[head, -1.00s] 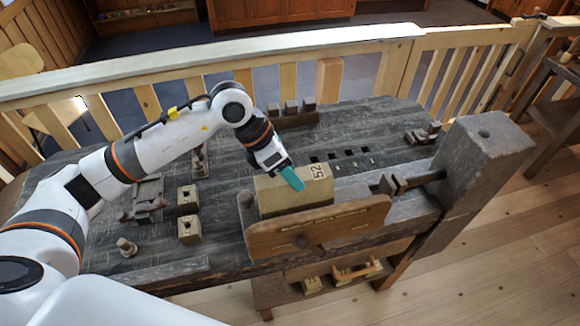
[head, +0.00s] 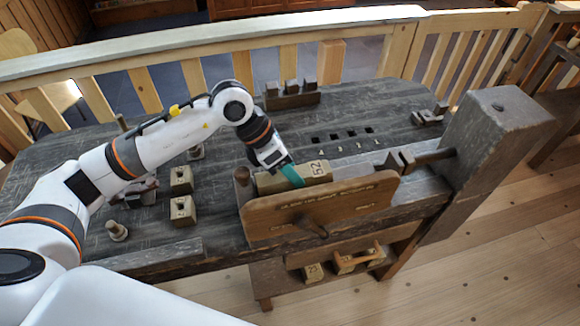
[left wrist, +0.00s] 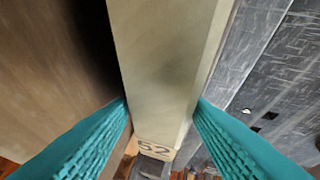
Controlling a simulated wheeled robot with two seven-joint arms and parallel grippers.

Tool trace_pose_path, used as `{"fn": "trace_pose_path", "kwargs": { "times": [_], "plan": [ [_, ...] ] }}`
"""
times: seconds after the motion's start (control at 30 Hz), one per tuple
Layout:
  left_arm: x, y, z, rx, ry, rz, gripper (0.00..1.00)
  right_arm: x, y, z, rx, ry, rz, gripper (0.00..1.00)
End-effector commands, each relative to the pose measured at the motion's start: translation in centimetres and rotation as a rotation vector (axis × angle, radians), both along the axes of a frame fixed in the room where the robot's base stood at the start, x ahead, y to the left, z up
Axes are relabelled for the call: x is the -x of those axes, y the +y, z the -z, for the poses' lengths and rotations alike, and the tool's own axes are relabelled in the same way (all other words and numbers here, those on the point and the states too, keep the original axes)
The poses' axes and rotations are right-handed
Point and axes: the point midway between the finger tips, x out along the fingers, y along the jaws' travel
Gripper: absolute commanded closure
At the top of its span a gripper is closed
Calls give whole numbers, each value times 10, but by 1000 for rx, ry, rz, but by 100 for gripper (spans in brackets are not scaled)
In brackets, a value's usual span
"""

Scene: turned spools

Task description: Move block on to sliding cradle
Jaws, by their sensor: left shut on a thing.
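A long pale wooden block (head: 276,184) marked 52 sits behind a brown lettered board (head: 270,219), which looks like the front of the sliding cradle. Only the block's upper part shows above the board in the head view; whether its underside rests on anything is hidden. My left gripper (head: 291,176) has teal fingers and is shut on the block near its marked end. In the left wrist view the block (left wrist: 165,60) runs between both fingers (left wrist: 162,105), with a dark gap between it and the brown board. My right gripper is not in view.
A wooden screw (head: 430,157) joins a large upright post (head: 490,130) at right. Numbered square holes (head: 342,137) lie behind the block. A rack of pegs (head: 291,96) is at the back. A lower shelf (head: 300,258) holds more pieces.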

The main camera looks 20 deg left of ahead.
Motion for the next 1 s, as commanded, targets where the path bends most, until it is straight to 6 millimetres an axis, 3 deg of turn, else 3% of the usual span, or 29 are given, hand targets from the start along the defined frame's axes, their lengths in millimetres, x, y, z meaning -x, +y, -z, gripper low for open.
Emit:
{"fn": "trace_pose_path", "kwargs": {
  "times": [1.0],
  "plan": [
    [0,-2,2,-3,4,2,86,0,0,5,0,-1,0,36]
  ]
}}
